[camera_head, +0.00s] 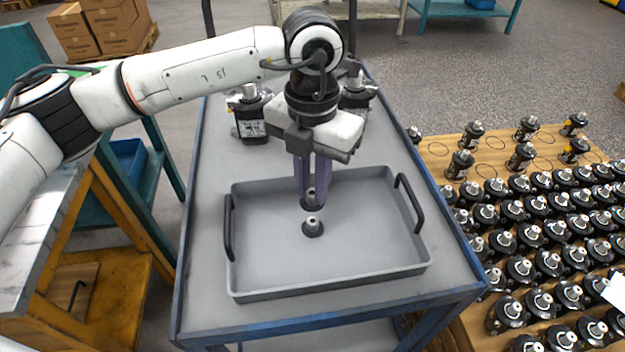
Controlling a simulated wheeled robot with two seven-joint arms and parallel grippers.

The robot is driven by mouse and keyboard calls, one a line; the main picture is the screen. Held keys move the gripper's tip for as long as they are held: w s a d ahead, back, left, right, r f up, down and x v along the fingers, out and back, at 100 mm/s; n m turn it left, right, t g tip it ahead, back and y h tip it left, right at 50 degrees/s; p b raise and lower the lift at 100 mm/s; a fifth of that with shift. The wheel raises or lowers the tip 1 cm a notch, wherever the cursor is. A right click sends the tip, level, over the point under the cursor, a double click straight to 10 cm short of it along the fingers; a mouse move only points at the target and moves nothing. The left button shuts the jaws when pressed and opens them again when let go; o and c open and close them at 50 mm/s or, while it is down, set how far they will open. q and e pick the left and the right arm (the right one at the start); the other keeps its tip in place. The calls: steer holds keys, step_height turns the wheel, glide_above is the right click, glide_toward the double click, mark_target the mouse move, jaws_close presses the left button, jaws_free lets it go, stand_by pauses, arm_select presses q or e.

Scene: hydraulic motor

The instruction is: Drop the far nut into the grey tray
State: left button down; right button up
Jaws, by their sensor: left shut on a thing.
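The grey tray (330,284) with two black handles lies on the cart top. Whether this nut touches the tray floor cannot be told. Another nut (313,227), silvery on top with a dark round base, stands in the tray just in front of the fingers.
Two black and silver motor parts stand behind the tray, one at the left (251,113) and one at the right (357,91). A wooden board (476,150) with many similar parts is to the right of the blue-edged cart (200,262). The tray floor is mostly clear.

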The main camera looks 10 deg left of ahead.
mark_target(313, 192)
arm_select(q)
steer(key=c, duration=1.6)
jaws_free()
step_height(313, 192, up, 10)
steer(key=shift+r, duration=0.15)
